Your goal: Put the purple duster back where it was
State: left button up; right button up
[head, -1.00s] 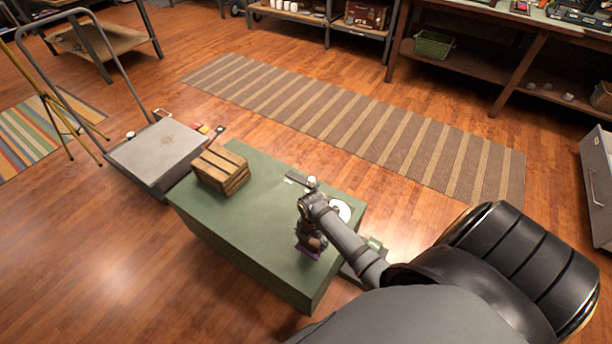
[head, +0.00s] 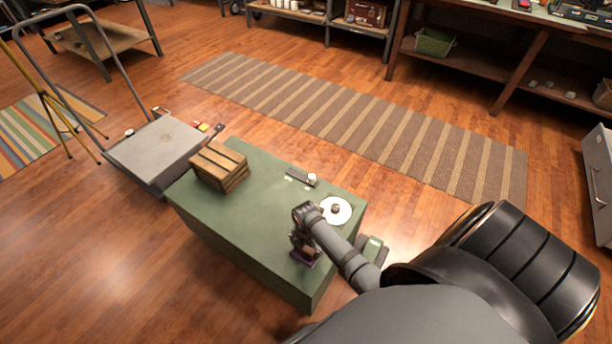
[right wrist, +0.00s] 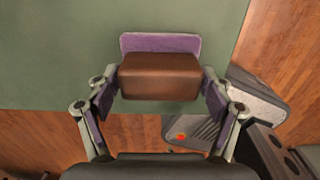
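The purple duster (head: 304,256) is a brown block on a purple base. It is at the near right part of the green cabinet top (head: 262,200). In the right wrist view the duster's brown block (right wrist: 160,76) lies between the fingers, with its purple base (right wrist: 160,43) showing beyond. My right gripper (head: 303,243) points down and is shut on the duster; it also shows in the right wrist view (right wrist: 160,82). I cannot tell whether the base touches the cabinet top. My left gripper is not in view.
A wooden crate (head: 219,166) stands at the cabinet's left end. A white disc (head: 344,213) with a knob and a dark bar (head: 301,176) lie near its right end. A platform cart (head: 155,150) stands to the left. The middle of the top is clear.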

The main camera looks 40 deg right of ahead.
aim_at(306, 247)
jog(key=shift+o, duration=1.1)
jog(key=shift+r, duration=0.4)
notch_tip(306, 247, up, 4)
jog(key=shift+f+p, duration=0.25)
jog(key=shift+p, duration=0.6)
pick_arm(q)
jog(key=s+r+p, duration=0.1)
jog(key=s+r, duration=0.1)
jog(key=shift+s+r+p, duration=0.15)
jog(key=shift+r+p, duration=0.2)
jog(key=shift+p, duration=0.05)
pick_arm(e)
notch_tip(306, 247, up, 8)
